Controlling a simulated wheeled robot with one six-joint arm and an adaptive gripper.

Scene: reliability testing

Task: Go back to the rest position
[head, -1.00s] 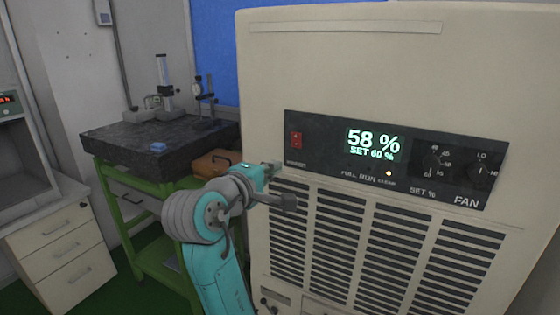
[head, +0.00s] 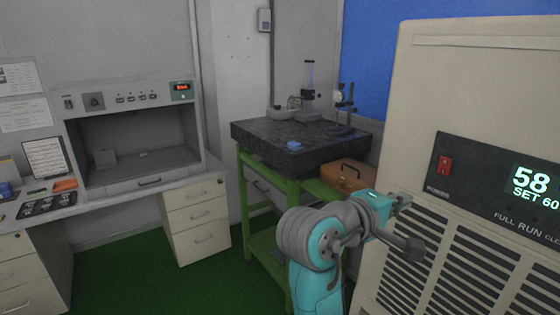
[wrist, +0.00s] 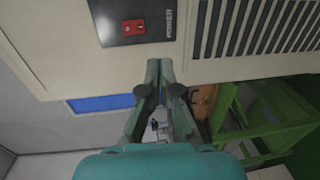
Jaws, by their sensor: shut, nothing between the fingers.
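My gripper (head: 402,201) is at the end of my teal and grey arm, in front of the left edge of the beige cabinet (head: 425,75). In the wrist view my gripper (wrist: 159,66) shows its fingertips together, with nothing between them. The cabinet panel has a red switch (head: 445,166), which also shows in the wrist view (wrist: 133,27). Its display (head: 534,188) is cut off by the right edge of the head view. I cannot tell the exact gap between the fingertips and the cabinet.
A green-framed stand with a dark stone slab (head: 290,150) stands left of my arm, with an orange-brown case (head: 346,175) beside it. A bench with a grey box (head: 137,140) and white drawers (head: 196,219) stand further left. Green floor (head: 160,285) lies open between.

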